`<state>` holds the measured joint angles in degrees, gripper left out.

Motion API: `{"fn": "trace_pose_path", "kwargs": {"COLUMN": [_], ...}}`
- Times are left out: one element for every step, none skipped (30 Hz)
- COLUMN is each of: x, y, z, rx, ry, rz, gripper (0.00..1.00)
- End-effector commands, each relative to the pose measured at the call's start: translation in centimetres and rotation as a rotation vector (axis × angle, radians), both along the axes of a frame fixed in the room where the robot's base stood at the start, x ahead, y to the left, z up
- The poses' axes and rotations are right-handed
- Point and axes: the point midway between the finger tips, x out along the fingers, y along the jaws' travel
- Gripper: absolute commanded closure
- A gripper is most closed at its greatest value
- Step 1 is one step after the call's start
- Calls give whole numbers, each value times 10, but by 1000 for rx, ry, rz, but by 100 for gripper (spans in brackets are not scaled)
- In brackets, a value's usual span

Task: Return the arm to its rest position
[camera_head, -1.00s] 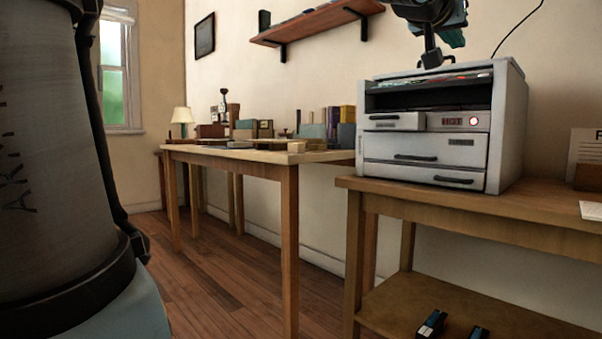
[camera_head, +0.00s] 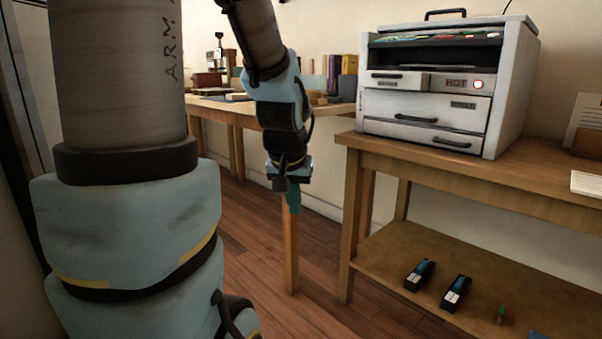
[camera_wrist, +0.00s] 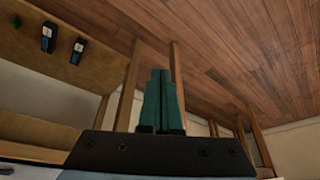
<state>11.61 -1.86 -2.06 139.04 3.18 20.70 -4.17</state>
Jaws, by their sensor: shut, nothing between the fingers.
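My gripper (camera_head: 293,200) hangs in front of the wooden tables in the head view, with its teal fingers pointing down and nothing held. In the wrist view the two teal fingers of my gripper (camera_wrist: 161,75) lie side by side, shut and empty. My blue and grey arm fills the left side of the head view and bends over to the gripper. The gripper is apart from the tables as far as I can see; its exact distance from the table leg behind it is hard to tell.
A white machine (camera_head: 440,85) with drawers and a red light stands on the right table (camera_head: 480,185). Its lower shelf (camera_head: 400,245) holds two black-and-blue items (camera_head: 420,275). A further table (camera_head: 240,115) carries books. Wooden floor (camera_head: 250,245) lies open below.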

Motion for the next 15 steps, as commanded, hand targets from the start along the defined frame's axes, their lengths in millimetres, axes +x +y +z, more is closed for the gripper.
{"fn": "trace_pose_path", "kwargs": {"x": [-22,-35,-54,-69,-84,-76,-75,-74,-74,-74,-74,-74,-74,-74,-73], "y": [21,31,43,52,59,55,54,53,53,53,53,53,53,53,53], "z": [-14,-23,-34,-41,-47,-20,-10,-2,10,18,27,39,49,58,71], "rx": [13,18,22,24,24,24,23,23,23,23,23,23,23,24,24], "ry": [82,128,190,235,281,256,253,252,251,251,251,250,250,250,249], "rz": [41,62,90,111,132,118,115,115,114,114,114,114,114,113,113], "gripper": [100,100,100,100,100,100,100,100,100,100,100,100,100,100,100]}}
